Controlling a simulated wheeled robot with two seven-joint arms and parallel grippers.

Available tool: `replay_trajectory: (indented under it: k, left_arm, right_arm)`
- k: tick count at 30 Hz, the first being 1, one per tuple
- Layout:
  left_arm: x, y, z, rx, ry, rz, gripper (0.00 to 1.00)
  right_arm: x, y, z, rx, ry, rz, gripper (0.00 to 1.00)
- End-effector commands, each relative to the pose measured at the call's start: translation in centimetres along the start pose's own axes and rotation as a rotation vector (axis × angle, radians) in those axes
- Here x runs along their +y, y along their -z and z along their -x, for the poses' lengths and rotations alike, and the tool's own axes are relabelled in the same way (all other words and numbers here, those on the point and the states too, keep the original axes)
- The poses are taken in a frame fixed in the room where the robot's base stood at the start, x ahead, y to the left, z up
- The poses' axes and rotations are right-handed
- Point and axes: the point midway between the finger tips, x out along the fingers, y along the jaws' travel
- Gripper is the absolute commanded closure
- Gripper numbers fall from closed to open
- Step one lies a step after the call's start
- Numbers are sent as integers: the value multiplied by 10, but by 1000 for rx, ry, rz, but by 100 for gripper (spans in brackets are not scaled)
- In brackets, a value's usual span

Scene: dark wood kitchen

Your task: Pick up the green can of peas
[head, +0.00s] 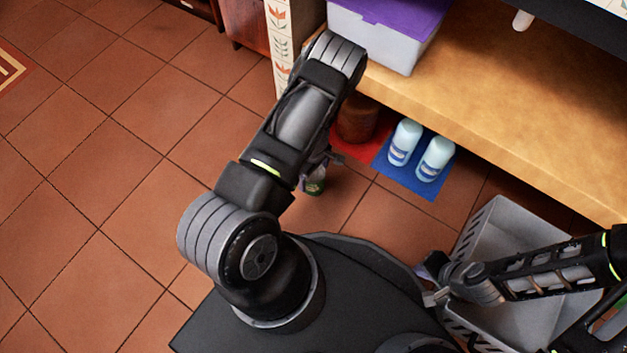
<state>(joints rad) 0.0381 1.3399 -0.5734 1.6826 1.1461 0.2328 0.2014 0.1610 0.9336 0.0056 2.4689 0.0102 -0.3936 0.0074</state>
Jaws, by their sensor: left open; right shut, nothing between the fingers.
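A small green can (315,187) stands on the tiled floor just in front of the shelf unit, near the middle of the view. Its upper part is hidden by my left gripper (321,165), which hangs beyond my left forearm. The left gripper is open and close to the can's top. I cannot tell whether its fingers are around the can or only above it. My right gripper (431,283) is shut and empty beside the grey basket, well away from the can.
Two pale blue bottles (419,153) stand on a blue mat (425,187) under the wooden shelf (480,110). A brown container (357,122) stands on a red mat (362,149). A purple-lidded box (372,40) sits on the shelf. A grey basket (492,228) is at right. Floor at left is clear.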

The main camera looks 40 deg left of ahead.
Motion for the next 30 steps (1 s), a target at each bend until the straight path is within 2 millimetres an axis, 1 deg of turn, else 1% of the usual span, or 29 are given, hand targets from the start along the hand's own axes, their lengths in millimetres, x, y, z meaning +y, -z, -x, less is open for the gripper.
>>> replay_trajectory:
  k: [1, 3, 5, 23, 24, 30]
  left_arm:
    - [0, 0, -13, 1, 1, 0, 8]
    - [0, 0, -20, 1, 0, -1, 8]
    - [0, 0, -23, 1, 0, -1, 8]
    - [0, 0, -23, 0, -1, 0, 8]
    - [0, 0, -23, 0, -1, 0, 9]
    - [0, 0, -23, 0, -1, 0, 25]
  right_arm:
    - [3, 0, -9, 2, 0, 0, 100]
    - [4, 0, -12, 4, 0, 0, 100]
    - [4, 1, -13, 6, 0, -1, 100]
    - [4, 2, -12, 8, 0, 0, 100]
    - [4, 2, -12, 8, 0, 0, 100]
    - [4, 2, -12, 8, 0, 0, 100]
